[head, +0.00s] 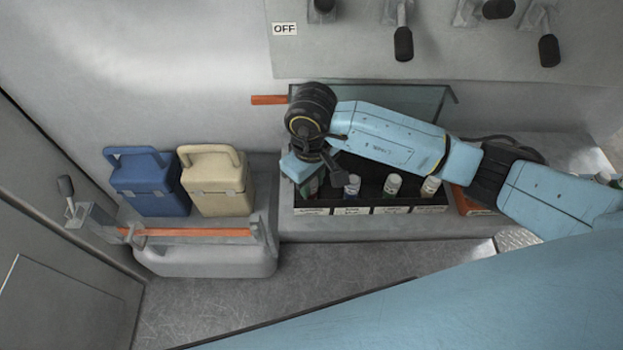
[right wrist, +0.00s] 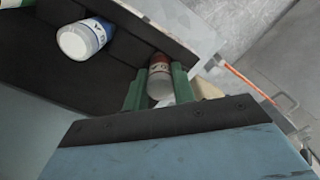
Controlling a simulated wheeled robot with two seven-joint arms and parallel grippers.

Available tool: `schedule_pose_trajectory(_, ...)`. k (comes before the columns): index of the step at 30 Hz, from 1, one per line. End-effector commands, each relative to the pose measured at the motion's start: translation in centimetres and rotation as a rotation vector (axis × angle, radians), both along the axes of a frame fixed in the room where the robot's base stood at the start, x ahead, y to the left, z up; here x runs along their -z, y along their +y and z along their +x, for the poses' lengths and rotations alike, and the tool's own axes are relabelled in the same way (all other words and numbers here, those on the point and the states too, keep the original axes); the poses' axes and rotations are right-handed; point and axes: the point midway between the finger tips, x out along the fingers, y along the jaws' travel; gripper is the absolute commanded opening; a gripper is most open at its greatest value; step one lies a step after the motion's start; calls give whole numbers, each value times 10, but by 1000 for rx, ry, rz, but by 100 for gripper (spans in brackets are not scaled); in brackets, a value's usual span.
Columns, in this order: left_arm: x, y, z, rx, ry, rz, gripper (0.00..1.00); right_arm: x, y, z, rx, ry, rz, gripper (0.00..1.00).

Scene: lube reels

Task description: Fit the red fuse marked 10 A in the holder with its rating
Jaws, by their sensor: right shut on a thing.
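My right gripper (head: 311,184) is at the left end of a dark open-topped box (head: 372,211) with labelled front compartments. In the right wrist view its green fingers (right wrist: 160,80) are shut on a red and white cylindrical fuse (right wrist: 160,88), one finger on each side. Its rating cannot be read. In the head view the gripper and wrist mostly hide this fuse. I cannot tell whether it is seated in the leftmost compartment or lifted. A blue-banded fuse (head: 352,186), also in the right wrist view (right wrist: 82,40), stands to its right. My left gripper is not in view.
A green-banded fuse (head: 393,185) and a brownish one (head: 430,187) stand farther right in the box. A clear lid (head: 420,101) is raised behind it. Blue (head: 150,188) and cream (head: 215,188) cases stand left. Levers hang on the panel (head: 350,50) above.

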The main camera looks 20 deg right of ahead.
Motion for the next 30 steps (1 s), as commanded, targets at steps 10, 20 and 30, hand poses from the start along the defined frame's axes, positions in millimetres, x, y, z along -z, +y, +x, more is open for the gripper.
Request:
schedule_pose_trajectory(10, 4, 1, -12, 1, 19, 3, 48, 2, 0, 0, 1, -1, 0, 48)
schedule_pose_trajectory(20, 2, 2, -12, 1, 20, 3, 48, 0, 0, 0, 0, 0, 0, 48)
schedule_pose_trajectory(30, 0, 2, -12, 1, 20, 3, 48, -60, 0, 2, -2, -7, -1, 48)
